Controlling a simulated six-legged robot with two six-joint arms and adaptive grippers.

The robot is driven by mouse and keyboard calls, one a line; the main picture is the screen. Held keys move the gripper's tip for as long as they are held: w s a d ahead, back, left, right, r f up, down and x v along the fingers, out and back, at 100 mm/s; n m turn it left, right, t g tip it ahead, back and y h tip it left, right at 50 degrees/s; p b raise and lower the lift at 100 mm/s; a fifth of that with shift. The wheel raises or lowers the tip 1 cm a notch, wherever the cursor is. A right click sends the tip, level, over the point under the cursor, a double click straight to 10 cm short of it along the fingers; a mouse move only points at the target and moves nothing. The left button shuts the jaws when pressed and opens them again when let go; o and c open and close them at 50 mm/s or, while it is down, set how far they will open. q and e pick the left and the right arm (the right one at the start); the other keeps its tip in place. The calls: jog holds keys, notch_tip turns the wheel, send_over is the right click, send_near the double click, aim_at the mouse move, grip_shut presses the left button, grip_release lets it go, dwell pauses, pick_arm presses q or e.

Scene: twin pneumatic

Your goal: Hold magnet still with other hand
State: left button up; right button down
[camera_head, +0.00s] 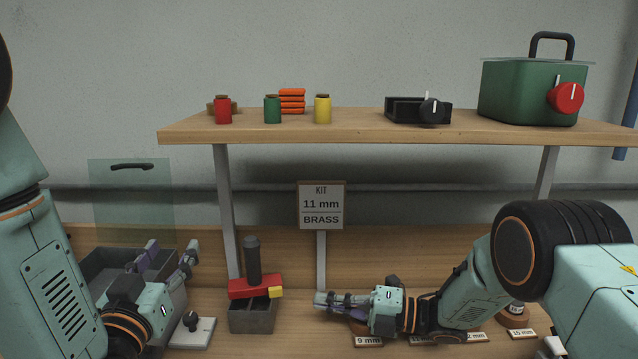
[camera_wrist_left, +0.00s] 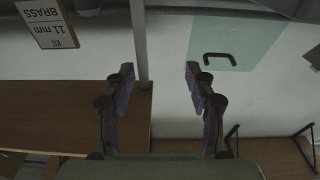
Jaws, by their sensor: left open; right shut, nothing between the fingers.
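A red block with a yellow end and a dark upright handle (camera_head: 253,262), which looks like the magnet, rests on a small grey box (camera_head: 252,318) on the bench. My left gripper (camera_head: 170,250) is open and empty, to the left of the red block and in front of a grey bin. Its spread fingers also show in the left wrist view (camera_wrist_left: 158,72), with nothing between them. My right gripper (camera_head: 319,300) is shut and empty, low over the bench and pointing left. A gap separates its fingertips from the grey box. The red block is not visible in the left wrist view.
A grey bin (camera_head: 97,268) with a clear raised lid (camera_head: 130,205) stands at left. A white plate with a black knob (camera_head: 192,326) lies beside the grey box. A shelf (camera_head: 360,130) holds several jars and a green tank (camera_head: 515,95). A KIT sign (camera_head: 321,205) hangs behind.

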pick_arm(q)
jog(key=s+a+r+n+g+y, duration=0.1)
jog(key=a+r+g+y, duration=0.1)
jog(key=a+y, duration=0.8)
jog(key=shift+s+a+r+g, duration=0.2)
jog(key=shift+a+g, duration=0.5)
jog(key=shift+a, duration=1.1)
